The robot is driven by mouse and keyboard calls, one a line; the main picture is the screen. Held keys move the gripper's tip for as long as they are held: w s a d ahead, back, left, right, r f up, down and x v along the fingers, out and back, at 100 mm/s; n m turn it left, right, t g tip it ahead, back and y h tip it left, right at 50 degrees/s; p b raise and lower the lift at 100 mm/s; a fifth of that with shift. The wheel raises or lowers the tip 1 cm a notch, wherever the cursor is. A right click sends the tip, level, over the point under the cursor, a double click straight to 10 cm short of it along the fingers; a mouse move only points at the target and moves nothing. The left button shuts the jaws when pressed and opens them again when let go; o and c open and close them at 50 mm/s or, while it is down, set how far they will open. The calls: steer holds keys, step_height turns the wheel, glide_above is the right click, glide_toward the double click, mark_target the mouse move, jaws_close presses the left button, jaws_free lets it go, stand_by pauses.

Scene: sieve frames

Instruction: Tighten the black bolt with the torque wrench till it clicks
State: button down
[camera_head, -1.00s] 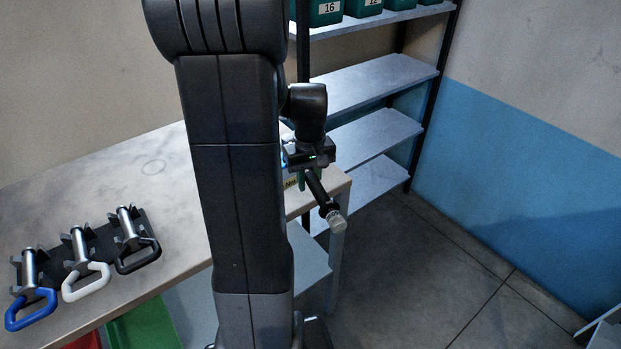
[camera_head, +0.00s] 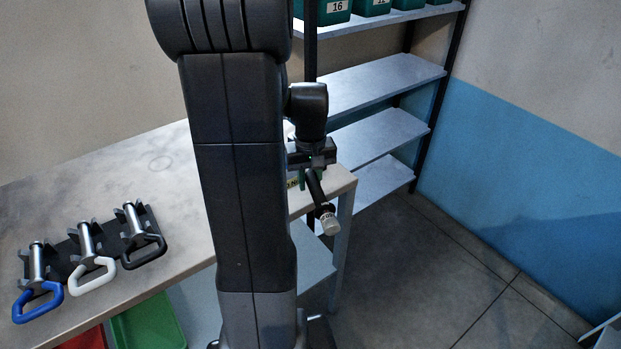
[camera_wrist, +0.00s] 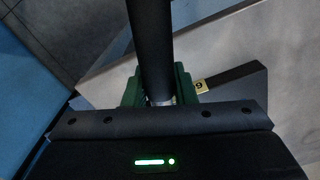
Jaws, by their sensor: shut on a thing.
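My gripper (camera_head: 312,177), with green fingers, is shut on a dark rod-shaped tool (camera_head: 317,190) beside the table's right end. The tool has a pale, ribbed end (camera_head: 329,223) pointing down and right over the floor. It looks like the torque wrench. In the wrist view the dark shaft (camera_wrist: 151,45) stands between the green fingers (camera_wrist: 131,92). On the table at left, a black rack (camera_head: 66,256) holds three metal cylinders with loop handles: blue (camera_head: 38,303), white (camera_head: 91,277) and black (camera_head: 144,252). I cannot make out a separate black bolt.
The table (camera_head: 110,175) is mostly bare. My arm hides its middle. A shelf unit (camera_head: 385,85) with green bins stands behind. Red (camera_head: 82,340) and green (camera_head: 148,322) bins sit below the table.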

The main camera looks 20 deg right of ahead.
steer(key=shift+a, duration=0.1)
steer(key=shift+a+m, duration=0.5)
steer(key=shift+a, duration=0.2)
steer(key=shift+w+a+m, duration=0.15)
steer(key=shift+a+m, duration=0.25)
steer(key=shift+m, duration=0.1)
steer(key=shift+a+r, duration=0.1)
steer(key=shift+a, duration=0.05)
stand_by(0.5)
steer(key=shift+w+a+m, duration=0.1)
steer(key=shift+a+m, duration=0.3)
steer(key=shift+a, duration=0.25)
steer(key=shift+d, duration=0.3)
steer(key=shift+d, duration=0.2)
stand_by(0.3)
